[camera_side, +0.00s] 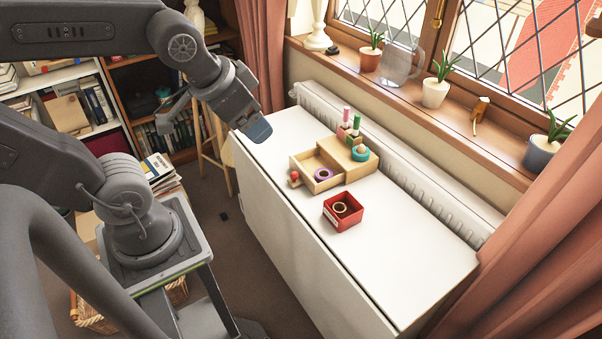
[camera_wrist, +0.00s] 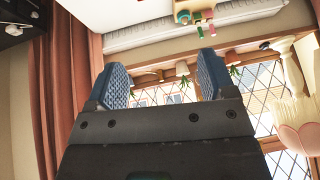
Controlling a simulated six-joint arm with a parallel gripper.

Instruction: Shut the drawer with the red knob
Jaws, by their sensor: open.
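A small wooden box (camera_side: 352,157) stands on the white table, with its drawer (camera_side: 309,184) pulled out toward the table's front edge. The drawer's red knob (camera_side: 295,176) faces the front left. A purple ring (camera_side: 323,174) lies in the open drawer. My gripper (camera_side: 257,130) is open and empty, above the table's far left end and apart from the drawer. In the wrist view its two blue fingers (camera_wrist: 163,78) stand wide apart with nothing between them. The drawer and knob cannot be made out there.
The table (camera_side: 415,260) is clear at right. A radiator (camera_side: 400,175) and windowsill run behind.

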